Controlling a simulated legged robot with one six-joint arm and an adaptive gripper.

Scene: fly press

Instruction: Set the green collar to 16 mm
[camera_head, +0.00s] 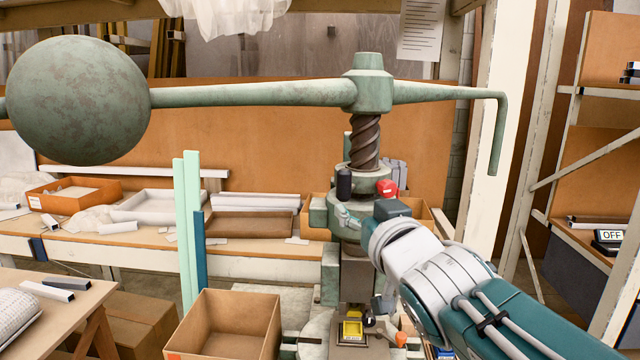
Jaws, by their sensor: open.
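The fly press stands in the middle of the view, with a brown threaded screw (364,143) below its green hub. A worn green collar (345,232) shows around the lower end of the screw, partly hidden by my arm. My gripper (354,214) is at the collar's front right. It is open, but its fingertips are small and hard to separate from the collar. I cannot tell whether they touch it. No millimetre scale is readable.
A large ball weight (78,100) and a bent handle (497,130) extend from the hub. A yellow block (352,329) is at the press bed. An open cardboard box (226,325) stands lower left, beside upright green bars (186,225). Shelving (590,150) is at right.

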